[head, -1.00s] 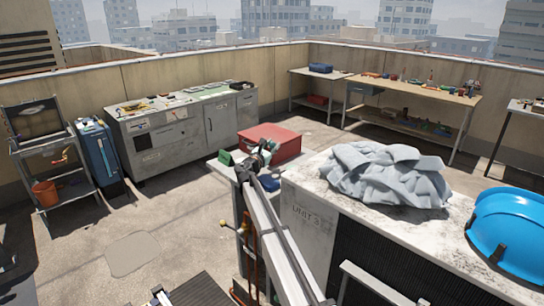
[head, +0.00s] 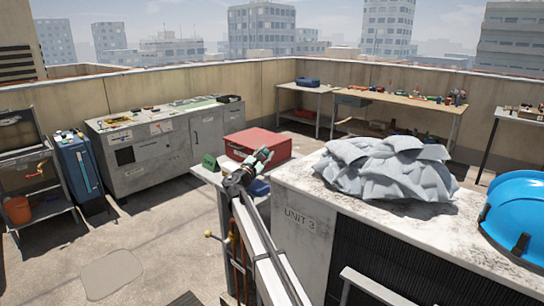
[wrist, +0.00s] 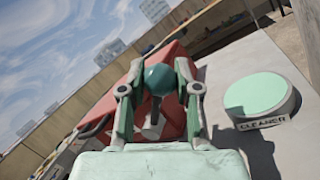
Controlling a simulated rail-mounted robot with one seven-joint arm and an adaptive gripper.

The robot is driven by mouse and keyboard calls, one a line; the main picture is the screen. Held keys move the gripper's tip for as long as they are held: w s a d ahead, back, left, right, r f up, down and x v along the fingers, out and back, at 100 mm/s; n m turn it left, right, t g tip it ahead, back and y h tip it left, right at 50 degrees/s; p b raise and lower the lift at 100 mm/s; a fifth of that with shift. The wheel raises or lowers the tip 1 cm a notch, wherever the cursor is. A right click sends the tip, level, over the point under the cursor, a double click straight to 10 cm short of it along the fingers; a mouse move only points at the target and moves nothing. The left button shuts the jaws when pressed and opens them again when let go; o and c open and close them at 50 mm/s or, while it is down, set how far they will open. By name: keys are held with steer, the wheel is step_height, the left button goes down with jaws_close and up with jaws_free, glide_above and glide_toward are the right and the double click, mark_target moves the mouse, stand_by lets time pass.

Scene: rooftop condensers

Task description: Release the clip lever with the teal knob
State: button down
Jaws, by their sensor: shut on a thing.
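The teal knob (wrist: 158,78) is a round ball between my fingertips in the wrist view. A short grey lever (wrist: 153,124) shows below it, in front of a red case (wrist: 110,103). My gripper (wrist: 158,82) is shut on the knob, one green-and-grey finger at each side. In the head view my gripper (head: 264,154) is small, in front of the red case (head: 270,142). The knob and lever cannot be made out there, and the clip's foot is hidden.
A round tin with a pale green lid (wrist: 258,95), marked CLEANER, stands just right of my gripper. A green block (head: 209,161) lies left of it in the head view. The Unit 3 condenser (head: 305,222), with a grey cloth (head: 385,170) on top, stands to the right.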

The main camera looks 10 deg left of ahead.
steer(key=c, duration=0.8)
jaws_free()
steer(key=v, duration=1.2)
